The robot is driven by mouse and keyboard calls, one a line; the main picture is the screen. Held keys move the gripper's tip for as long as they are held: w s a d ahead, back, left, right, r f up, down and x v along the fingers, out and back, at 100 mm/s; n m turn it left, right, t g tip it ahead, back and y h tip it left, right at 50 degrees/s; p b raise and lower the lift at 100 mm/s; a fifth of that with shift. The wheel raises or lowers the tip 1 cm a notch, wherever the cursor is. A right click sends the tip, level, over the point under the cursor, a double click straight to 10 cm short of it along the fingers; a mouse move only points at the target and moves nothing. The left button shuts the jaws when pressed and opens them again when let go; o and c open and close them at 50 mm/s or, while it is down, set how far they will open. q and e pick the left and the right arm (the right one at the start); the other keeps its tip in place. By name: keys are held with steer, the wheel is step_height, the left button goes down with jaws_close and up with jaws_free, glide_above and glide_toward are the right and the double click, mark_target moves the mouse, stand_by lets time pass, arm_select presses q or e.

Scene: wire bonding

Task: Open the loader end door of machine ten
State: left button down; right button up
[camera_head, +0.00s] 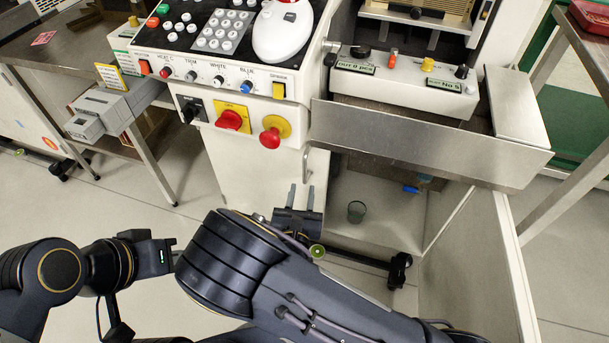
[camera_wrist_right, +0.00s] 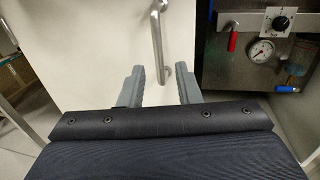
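A white machine door panel (camera_head: 245,170) with a silver bar handle (camera_head: 307,160) near its right edge stands below the control console in the head view. In the right wrist view the handle (camera_wrist_right: 158,42) hangs on the white panel (camera_wrist_right: 90,45), ahead of my fingers and roughly in line with the gap between them. My right gripper (camera_head: 301,196) is open and empty just below the handle in the head view; its two fingers also show in the wrist view (camera_wrist_right: 158,85). It appears apart from the handle. My left gripper (camera_head: 165,255) is at the lower left; its fingers are unclear.
A white side panel (camera_head: 480,260) borders the bay. A metal tray (camera_head: 425,150) juts out above. A red emergency knob (camera_head: 270,137) sits above the handle. A gauge panel (camera_wrist_right: 262,52) is right.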

mark_target(304, 173)
steer(key=w, duration=0.2)
steer(key=w+b, duration=0.1)
steer(key=w, duration=0.2)
steer(key=w+b, duration=0.1)
steer(key=w, duration=0.1)
steer(key=shift+w+d, duration=0.35)
steer(key=shift+c, duration=0.4)
jaws_close()
